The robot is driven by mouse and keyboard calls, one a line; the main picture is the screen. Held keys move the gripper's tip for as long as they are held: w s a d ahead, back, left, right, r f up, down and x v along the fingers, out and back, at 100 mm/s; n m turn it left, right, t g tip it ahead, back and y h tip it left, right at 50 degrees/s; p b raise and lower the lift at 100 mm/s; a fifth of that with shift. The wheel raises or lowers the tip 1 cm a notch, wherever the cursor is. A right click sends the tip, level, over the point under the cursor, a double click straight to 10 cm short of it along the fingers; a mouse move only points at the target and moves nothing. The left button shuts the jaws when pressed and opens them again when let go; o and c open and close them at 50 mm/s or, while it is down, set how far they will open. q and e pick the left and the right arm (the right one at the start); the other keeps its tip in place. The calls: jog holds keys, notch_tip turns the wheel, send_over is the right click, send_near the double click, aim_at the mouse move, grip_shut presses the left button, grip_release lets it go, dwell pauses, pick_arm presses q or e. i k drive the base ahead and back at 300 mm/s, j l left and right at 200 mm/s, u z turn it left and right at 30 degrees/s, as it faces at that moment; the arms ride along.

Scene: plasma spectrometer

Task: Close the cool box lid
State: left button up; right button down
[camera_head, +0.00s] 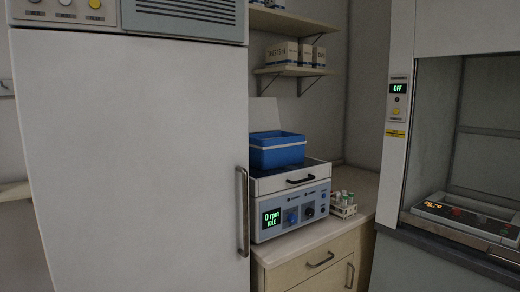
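The blue cool box (277,155) sits on top of a grey benchtop centrifuge (292,207) on the counter. It has a lighter blue band near its top edge. A pale upright panel (263,113) stands behind the box at its left; I cannot tell whether it is the box's raised lid or something else. The inside of the box is not clearly visible. Neither of my grippers is in view.
A large white cabinet (130,150) with a vertical handle fills the left. A rack of tubes (343,205) stands right of the centrifuge. A fume hood (470,150) is at the right. Wall shelves with boxes (290,53) hang above. Drawers (318,262) are below the counter.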

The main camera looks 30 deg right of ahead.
aim_at(264, 116)
jog(key=z, duration=1.05)
jog(key=i, duration=0.1)
